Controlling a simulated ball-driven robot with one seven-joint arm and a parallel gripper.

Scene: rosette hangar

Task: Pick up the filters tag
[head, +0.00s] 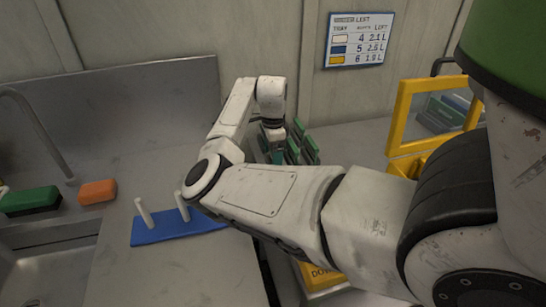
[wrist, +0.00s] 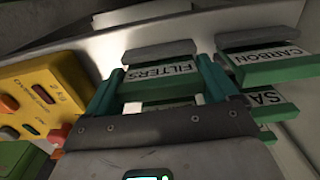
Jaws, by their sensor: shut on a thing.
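The filters tag (wrist: 165,84) is a green block with a white label reading FILTERS, in the middle of the wrist view. My gripper (wrist: 161,72) has its two teal fingers on either side of this tag and is shut on it. In the head view my gripper (head: 274,148) points down at a group of green tags (head: 305,148) behind my arm. The filters tag cannot be told apart there. Whether the tag is clear of its support cannot be told.
A CARBON tag (wrist: 270,66) and a partly hidden tag starting SA (wrist: 265,100) are close on the right. A yellow control box (wrist: 45,98) is on the left. The head view shows a blue peg base (head: 175,229), an orange block (head: 98,191) and a yellow-framed case (head: 402,110).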

